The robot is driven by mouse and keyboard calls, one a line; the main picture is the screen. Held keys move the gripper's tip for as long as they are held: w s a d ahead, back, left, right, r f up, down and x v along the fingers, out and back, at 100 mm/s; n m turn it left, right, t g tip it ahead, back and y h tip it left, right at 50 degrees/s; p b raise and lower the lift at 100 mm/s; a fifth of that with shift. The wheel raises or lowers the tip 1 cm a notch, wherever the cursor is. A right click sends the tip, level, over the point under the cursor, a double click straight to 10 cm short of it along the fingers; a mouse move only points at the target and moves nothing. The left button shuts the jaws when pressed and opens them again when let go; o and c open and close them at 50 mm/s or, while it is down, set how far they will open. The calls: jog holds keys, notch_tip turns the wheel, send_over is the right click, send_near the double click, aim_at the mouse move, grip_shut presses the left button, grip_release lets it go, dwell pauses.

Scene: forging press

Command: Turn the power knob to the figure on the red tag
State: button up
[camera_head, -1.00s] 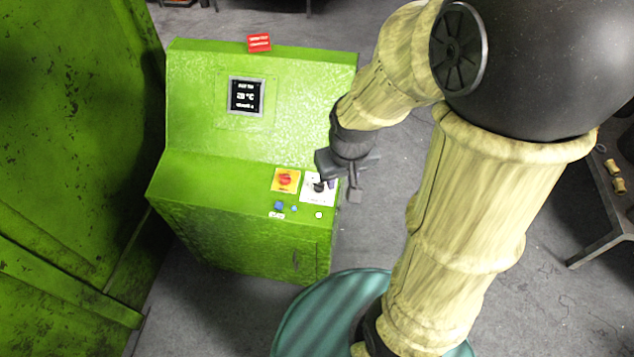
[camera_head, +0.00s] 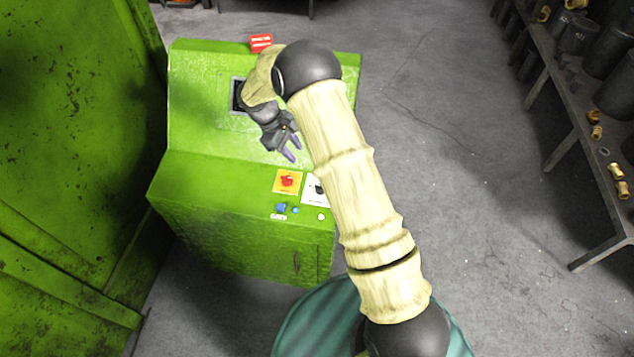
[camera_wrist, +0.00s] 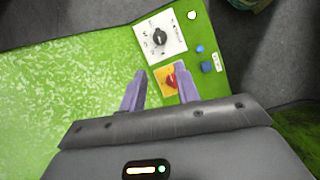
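The power knob (camera_wrist: 159,39) is a black dial on a white plate on the green console. In the head view the plate (camera_head: 313,192) shows partly behind my arm. The red tag (camera_head: 261,42) stands on the console's top edge; its writing is too small to read. My gripper (camera_head: 292,150) is above the console's sloped face, apart from the knob. In the wrist view its two purple fingers (camera_wrist: 160,90) are spread with nothing between them. The knob lies beyond the fingertips.
A red knob on a yellow plate (camera_head: 287,181) sits left of the white plate. Blue buttons (camera_head: 281,207) and a white button (camera_head: 321,217) lie below. The display (camera_head: 237,96) is partly hidden by my arm. A rack (camera_head: 570,130) stands at right; the floor between is clear.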

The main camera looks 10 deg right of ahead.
jog(key=shift+w+f, duration=0.1)
jog(key=shift+f, duration=0.1)
jog(key=p+x, duration=0.5)
jog(key=x, duration=1.2)
jog(key=shift+d+f, duration=0.15)
grip_shut()
